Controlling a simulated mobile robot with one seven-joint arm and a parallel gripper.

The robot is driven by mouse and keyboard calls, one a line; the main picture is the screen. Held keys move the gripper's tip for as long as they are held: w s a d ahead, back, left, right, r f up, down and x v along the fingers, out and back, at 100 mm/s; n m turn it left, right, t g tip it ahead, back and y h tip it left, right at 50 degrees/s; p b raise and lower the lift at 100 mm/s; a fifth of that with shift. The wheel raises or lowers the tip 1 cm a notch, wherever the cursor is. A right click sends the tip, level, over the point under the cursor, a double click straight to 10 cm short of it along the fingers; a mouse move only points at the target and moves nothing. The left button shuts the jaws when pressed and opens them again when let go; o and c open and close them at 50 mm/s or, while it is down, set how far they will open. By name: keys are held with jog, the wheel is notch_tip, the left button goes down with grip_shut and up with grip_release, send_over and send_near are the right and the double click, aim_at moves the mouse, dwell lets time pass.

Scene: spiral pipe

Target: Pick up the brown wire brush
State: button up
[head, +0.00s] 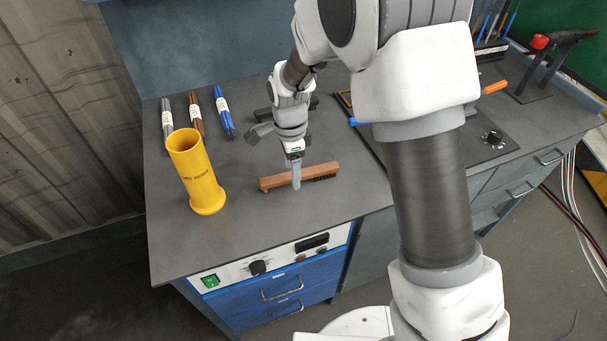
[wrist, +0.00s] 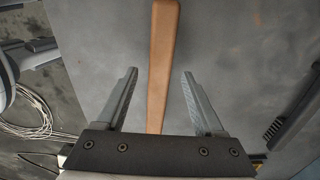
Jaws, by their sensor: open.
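The brown wire brush (head: 275,182) lies on the grey workbench, its wooden back facing up and dark bristles at its right end in the head view. My gripper (head: 296,184) points down right at the brush, near its middle. In the wrist view the brush (wrist: 160,70) runs lengthwise between the two open fingers of my gripper (wrist: 159,75). There is a gap on each side, and neither finger seems to touch it. The lower end of the brush is hidden behind the gripper body in that view.
A yellow cylinder (head: 196,172) stands left of the brush. Bundles of grey, brown and blue rods (head: 222,112) lie behind it. The bench's front edge (head: 250,235) is close; bare bench (head: 245,225) lies before the brush.

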jog(key=shift+f, duration=0.9)
jog(key=shift+c, duration=0.2)
grip_shut()
